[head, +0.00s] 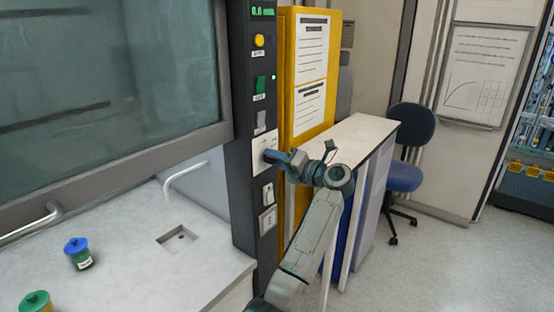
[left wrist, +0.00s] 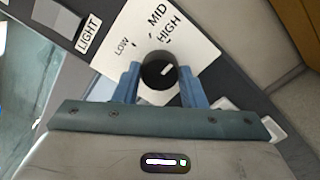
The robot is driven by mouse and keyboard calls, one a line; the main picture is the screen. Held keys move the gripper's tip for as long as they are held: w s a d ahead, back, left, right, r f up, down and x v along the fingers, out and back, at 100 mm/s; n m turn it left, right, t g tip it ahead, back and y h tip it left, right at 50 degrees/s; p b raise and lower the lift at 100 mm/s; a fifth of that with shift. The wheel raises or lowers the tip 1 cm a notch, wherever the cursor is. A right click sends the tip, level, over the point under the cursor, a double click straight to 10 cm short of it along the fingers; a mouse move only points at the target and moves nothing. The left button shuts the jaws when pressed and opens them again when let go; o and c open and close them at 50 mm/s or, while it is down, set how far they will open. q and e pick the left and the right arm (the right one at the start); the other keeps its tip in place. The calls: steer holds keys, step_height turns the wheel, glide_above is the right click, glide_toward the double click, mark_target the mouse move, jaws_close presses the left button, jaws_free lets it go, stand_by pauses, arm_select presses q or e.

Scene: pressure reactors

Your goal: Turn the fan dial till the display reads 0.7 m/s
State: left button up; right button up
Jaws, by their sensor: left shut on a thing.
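The green display (head: 263,12) at the top of the dark control column reads about 0.6, with small blurred letters after it. The fan dial (left wrist: 158,72) is a round black knob on a white plate (left wrist: 140,35) marked LOW, MID and HIGH. Its white pointer line is turned to the right, slightly up, toward the HIGH side. My left gripper (head: 272,156) is at the white plate on the column and hides the dial in the head view. In the left wrist view its blue fingers (left wrist: 160,85) are closed on either side of the dial. My right gripper is not in view.
The column also carries a yellow button (head: 259,41), a green switch (head: 260,84), a LIGHT switch (left wrist: 90,33) and sockets (head: 268,219). The fume hood sash (head: 110,80) is at left, with blue-capped (head: 77,252) and green-capped (head: 36,303) jars below. A yellow cabinet (head: 288,70) stands right of the column.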

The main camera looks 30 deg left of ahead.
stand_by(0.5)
arm_select(q)
steer(key=o, duration=1)
steer(key=d+b, duration=0.1)
steer(key=d, duration=0.2)
steer(key=d+b, duration=0.2)
steer(key=d, duration=0.2)
steer(key=d+b, duration=0.2)
steer(key=d, duration=0.2)
steer(key=shift+s, duration=0.4)
steer(key=shift+a, duration=0.1)
